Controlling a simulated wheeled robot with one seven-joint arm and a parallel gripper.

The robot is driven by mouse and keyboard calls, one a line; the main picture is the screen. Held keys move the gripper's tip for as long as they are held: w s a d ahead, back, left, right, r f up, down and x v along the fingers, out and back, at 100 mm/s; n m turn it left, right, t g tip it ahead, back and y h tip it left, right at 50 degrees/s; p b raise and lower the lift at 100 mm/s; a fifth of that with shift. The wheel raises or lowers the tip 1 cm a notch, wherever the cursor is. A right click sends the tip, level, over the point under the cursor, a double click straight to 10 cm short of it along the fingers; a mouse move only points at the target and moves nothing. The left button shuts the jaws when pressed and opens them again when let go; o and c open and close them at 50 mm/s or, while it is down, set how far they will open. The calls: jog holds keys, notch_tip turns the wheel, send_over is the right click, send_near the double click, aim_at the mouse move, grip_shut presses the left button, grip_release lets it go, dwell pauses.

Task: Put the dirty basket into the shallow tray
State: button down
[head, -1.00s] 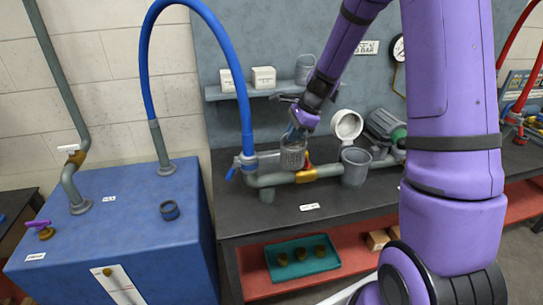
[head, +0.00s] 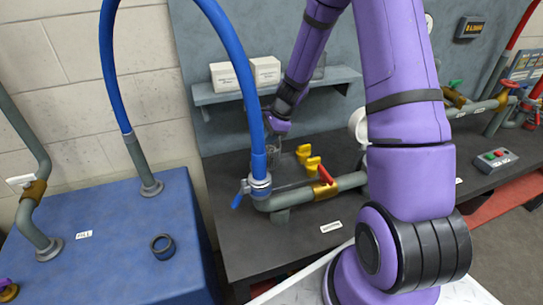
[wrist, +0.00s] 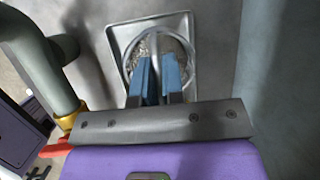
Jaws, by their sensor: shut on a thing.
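My gripper (head: 272,132) is low over the back left of the dark bench, behind the blue hose. In the wrist view its two blue fingers (wrist: 159,68) are shut on the handle of the dirty basket (wrist: 186,52). The round basket has grainy brown-grey matter inside. In the head view the grey mesh basket (head: 276,160) is partly hidden by the hose. The shallow tray (wrist: 116,38), square and grey with a pale rim, lies under the basket in the wrist view. I cannot tell whether the basket touches its floor.
The blue hose (head: 244,85) and its valve stand in front of the basket. A grey pipe (head: 295,200) with a red handle (head: 325,174) and yellow fittings (head: 312,164) lies to the right. A shelf (head: 215,97) with white boxes (head: 265,70) is above.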

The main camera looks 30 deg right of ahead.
aim_at(270, 148)
jog(key=shift+f, duration=3.15)
jog(key=c, duration=1.2)
grip_release()
jog(key=shift+r, duration=0.1)
